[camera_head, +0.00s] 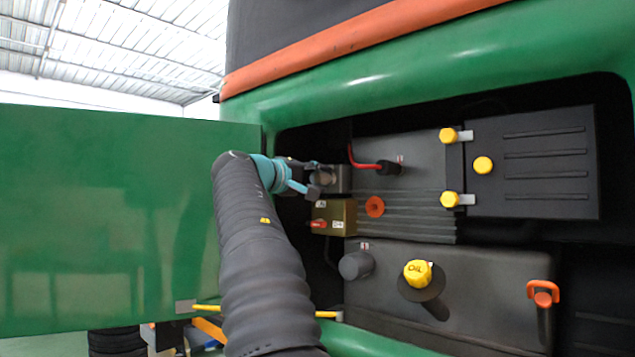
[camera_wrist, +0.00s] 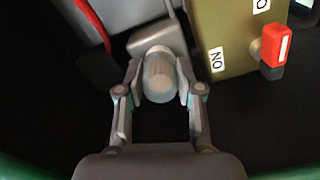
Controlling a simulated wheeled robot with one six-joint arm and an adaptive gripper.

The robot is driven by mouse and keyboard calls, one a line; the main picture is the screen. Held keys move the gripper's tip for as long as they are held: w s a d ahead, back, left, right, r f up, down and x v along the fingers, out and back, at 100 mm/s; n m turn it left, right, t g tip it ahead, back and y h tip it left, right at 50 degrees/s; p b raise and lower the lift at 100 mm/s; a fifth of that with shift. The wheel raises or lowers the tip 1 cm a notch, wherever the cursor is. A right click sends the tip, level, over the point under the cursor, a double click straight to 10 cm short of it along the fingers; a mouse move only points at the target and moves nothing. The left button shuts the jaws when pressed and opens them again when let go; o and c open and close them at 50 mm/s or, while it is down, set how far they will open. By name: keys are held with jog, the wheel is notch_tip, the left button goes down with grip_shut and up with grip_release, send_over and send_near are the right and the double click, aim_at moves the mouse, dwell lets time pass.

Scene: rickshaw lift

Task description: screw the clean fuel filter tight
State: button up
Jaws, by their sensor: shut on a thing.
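The fuel filter (camera_wrist: 159,80) is a light grey, rounded cylinder seated against a grey block on the engine. In the wrist view my gripper (camera_wrist: 160,90) has a finger on each side of it and is shut on it. In the head view my gripper (camera_head: 312,180) is at the left side of the engine bay, and the filter (camera_head: 326,176) shows partly beyond the fingers. I cannot tell from these frames how tightly it is seated.
A brass-coloured box (camera_head: 341,214) with a red switch (camera_head: 319,223) sits just below the filter. A red cable (camera_head: 357,158) runs close by. The open green door (camera_head: 120,220) stands left of my arm. A yellow oil cap (camera_head: 417,273) and a grey knob (camera_head: 355,265) are lower down.

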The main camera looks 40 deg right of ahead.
jog(key=shift+r, duration=0.1)
jog(key=m+b, duration=0.1)
jog(key=m, duration=0.1)
jog(key=shift+m, duration=0.3)
jog(key=shift+r+m+b, duration=0.1)
jog(key=shift+m+b, duration=0.2)
jog(key=shift+m, duration=0.4)
jog(key=shift+d+m+b, duration=0.1)
jog(key=shift+m+b, duration=0.4)
jog(key=shift+m, duration=0.7)
jog(key=o, duration=1.1)
jog(key=shift+s, duration=0.1)
jog(key=shift+c, duration=0.4)
